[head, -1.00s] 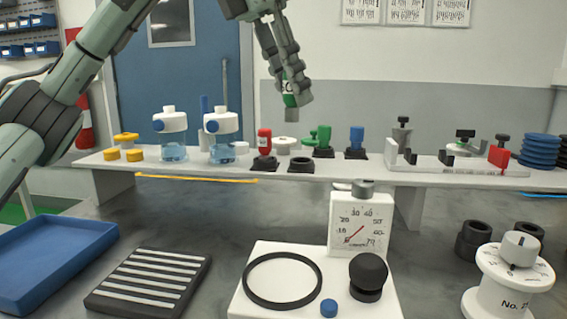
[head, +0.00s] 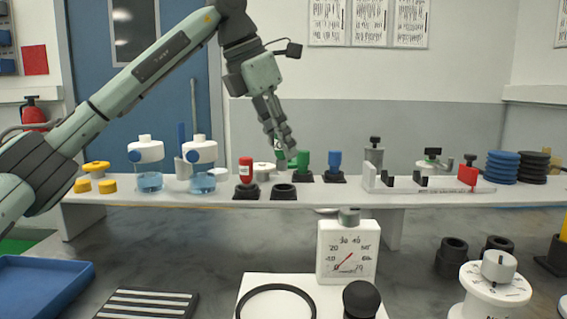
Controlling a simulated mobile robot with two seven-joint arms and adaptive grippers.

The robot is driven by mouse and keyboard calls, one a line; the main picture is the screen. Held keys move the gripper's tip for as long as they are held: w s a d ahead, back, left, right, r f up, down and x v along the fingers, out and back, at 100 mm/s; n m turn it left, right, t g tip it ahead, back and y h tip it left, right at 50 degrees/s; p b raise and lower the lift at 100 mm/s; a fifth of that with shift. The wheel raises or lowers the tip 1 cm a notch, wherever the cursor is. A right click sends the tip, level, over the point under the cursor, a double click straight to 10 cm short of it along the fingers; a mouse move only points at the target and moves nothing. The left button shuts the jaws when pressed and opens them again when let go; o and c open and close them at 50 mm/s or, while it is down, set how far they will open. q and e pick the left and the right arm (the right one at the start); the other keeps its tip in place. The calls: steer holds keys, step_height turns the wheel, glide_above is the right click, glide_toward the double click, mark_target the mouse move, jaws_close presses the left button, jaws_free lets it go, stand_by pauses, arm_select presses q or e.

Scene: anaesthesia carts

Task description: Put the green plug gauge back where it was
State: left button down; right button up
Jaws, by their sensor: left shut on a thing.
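My left gripper (head: 281,142) is shut on the green plug gauge (head: 279,144), which is mostly hidden behind the fingers. It holds the gauge above the shelf, a little above the row of small items. An empty black ring holder (head: 283,192) sits at the shelf's front edge, below the gripper. A red plug gauge (head: 246,171) stands upright in a black holder to its left. Another green piece (head: 304,160) stands on a black base behind and to the right, with a blue one (head: 335,160) beside it. My right gripper is not in view.
The white shelf (head: 430,197) carries jars with blue liquid (head: 202,180), a white fixture (head: 420,187) and stacked discs (head: 502,167). A dial gauge (head: 346,250) stands below in front. A blue tray (head: 45,285) lies at the lower left.

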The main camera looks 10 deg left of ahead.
mark_target(283, 166)
arm_select(q)
steer(key=shift+w+d+f, duration=0.1)
steer(key=shift+w+f, duration=0.35)
steer(key=shift+w, duration=0.1)
step_height(283, 166, down, 3)
steer(key=shift+f, duration=0.35)
steer(key=shift+f, duration=0.2)
steer(key=c, duration=1.3)
jaws_free()
steer(key=shift+c, duration=0.2)
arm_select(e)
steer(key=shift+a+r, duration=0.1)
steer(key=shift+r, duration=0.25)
arm_select(q)
steer(key=shift+r, duration=0.1)
